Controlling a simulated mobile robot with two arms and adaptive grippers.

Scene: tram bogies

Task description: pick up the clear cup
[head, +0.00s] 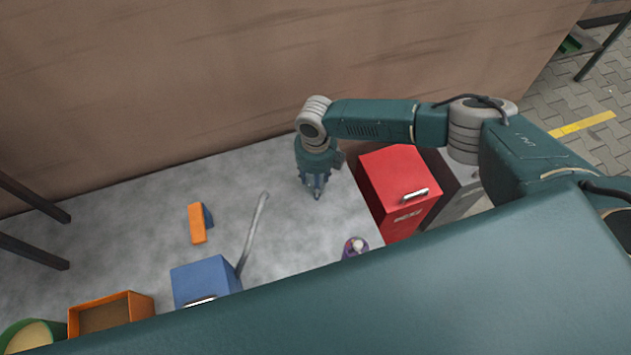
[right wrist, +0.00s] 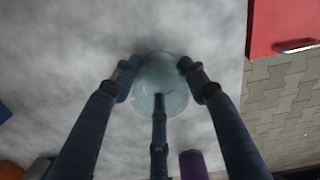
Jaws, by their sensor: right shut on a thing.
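The clear cup (right wrist: 160,73) shows in the right wrist view as a pale, see-through round shape between my fingers. My right gripper (right wrist: 157,84) is shut on it, with two fingers at its sides and one across its near side. In the head view my right gripper (head: 316,190) points down over the grey table, left of the red box. The cup cannot be made out there. I cannot tell whether the cup touches the table. My left gripper is not in view.
A red box (head: 392,185) stands right of the gripper. A purple can (head: 354,247), a grey bar (head: 253,232), an orange block (head: 196,222), a blue box (head: 203,280) and an orange crate (head: 148,308) are on the table (head: 130,210). A brown wall (head: 200,80) rises behind.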

